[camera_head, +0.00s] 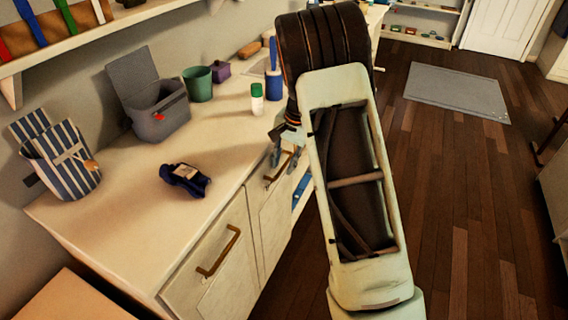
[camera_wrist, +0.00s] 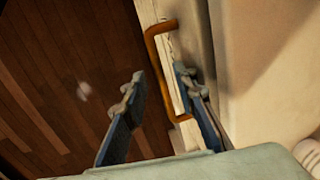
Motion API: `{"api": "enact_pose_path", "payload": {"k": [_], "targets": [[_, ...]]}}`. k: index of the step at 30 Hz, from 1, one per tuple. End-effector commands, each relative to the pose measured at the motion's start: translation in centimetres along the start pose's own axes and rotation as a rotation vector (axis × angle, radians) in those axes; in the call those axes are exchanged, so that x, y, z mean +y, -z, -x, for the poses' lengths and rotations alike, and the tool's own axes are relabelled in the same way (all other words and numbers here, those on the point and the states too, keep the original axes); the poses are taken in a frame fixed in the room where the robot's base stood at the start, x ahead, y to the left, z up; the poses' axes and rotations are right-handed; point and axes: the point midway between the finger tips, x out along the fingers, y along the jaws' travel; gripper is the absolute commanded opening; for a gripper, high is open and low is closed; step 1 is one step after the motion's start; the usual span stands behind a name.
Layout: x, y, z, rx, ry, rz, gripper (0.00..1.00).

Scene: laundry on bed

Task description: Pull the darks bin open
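Two pale front panels with brass bar handles are set in the counter's side. The near panel (camera_head: 232,278) has its handle (camera_head: 219,252), and the far panel (camera_head: 268,222) has another handle (camera_head: 279,168). Both look flush with the counter; no label shows which is the darks bin. My gripper (camera_head: 287,157) is at the far handle, partly hidden by my arm. In the wrist view my gripper (camera_wrist: 158,80) is open, with the handle (camera_wrist: 153,70) showing between its fingers, nearer the right one. I cannot tell whether it touches.
On the countertop (camera_head: 125,235) are a striped bag (camera_head: 68,165), a dark folded cloth (camera_head: 185,180), a grey lidded box (camera_head: 160,112), a green cup (camera_head: 198,84) and a white bottle with a green cap (camera_head: 257,100). The wooden floor (camera_head: 450,200) at right is clear around a grey mat (camera_head: 457,92).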

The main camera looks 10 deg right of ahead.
Motion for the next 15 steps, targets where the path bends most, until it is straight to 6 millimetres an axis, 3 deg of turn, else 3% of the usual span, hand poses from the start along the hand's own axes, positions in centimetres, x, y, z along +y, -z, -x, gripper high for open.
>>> {"api": "enact_pose_path", "payload": {"k": [5, 12, 15], "targets": [[0.01, -0.01, 0.01, 0.000, 0.000, 0.000, 0.26], [0.02, -0.01, 0.03, 0.000, -0.001, 0.000, 0.00], [0.03, 0.00, 0.03, 0.000, -0.001, 0.000, 0.00]]}}
